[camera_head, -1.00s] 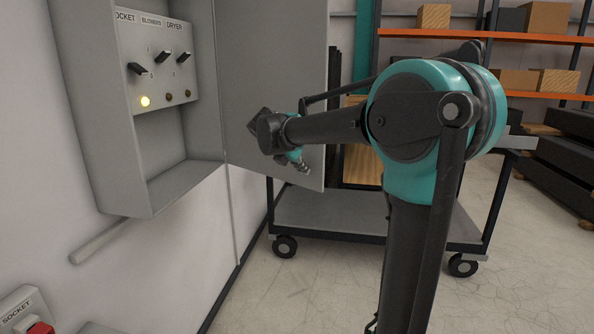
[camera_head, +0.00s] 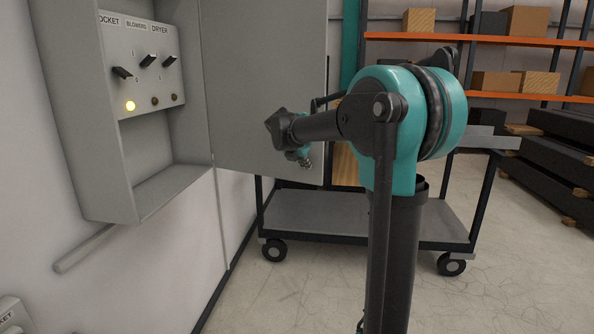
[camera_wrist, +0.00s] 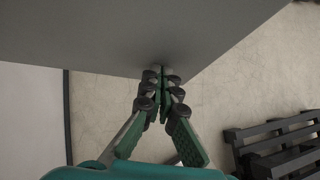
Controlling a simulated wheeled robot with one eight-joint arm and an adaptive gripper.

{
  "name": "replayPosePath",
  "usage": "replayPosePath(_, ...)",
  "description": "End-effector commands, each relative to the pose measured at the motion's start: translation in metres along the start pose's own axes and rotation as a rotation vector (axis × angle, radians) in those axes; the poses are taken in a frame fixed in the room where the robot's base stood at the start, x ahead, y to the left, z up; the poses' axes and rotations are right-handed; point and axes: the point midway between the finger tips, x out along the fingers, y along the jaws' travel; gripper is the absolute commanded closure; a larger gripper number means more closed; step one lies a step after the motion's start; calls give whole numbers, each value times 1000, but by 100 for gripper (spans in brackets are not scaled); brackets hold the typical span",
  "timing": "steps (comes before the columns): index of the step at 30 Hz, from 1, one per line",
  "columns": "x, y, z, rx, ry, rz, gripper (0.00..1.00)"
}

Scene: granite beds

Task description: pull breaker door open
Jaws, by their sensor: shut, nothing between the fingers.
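The grey breaker door (camera_head: 262,90) stands swung wide open on the right side of the grey breaker box (camera_head: 92,150). The open box shows several black switches and a lit yellow lamp (camera_head: 130,106). My gripper (camera_head: 304,163) is in front of the door's inner face near its lower part. In the wrist view my gripper (camera_wrist: 162,75) has its fingers together with nothing between them, and the tips are at or close to the door's surface (camera_wrist: 140,35). Whether they touch it I cannot tell.
A wheeled cart (camera_head: 330,213) stands behind the door and my arm. Shelving with an orange beam (camera_head: 480,40) holds boxes at the back right. Dark stacked beams (camera_head: 560,150) lie at the right. A grey pipe (camera_head: 85,248) runs along the wall below the box. Floor is clear in front.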

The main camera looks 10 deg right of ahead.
Motion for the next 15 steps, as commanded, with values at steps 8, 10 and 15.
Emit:
replayPosePath(8, 56, 4, 55, 2, 1, -2, 100)
replayPosePath(10, 67, 7, 67, 3, 1, -2, 100)
replayPosePath(15, 89, 14, 88, 2, 0, -2, 100)
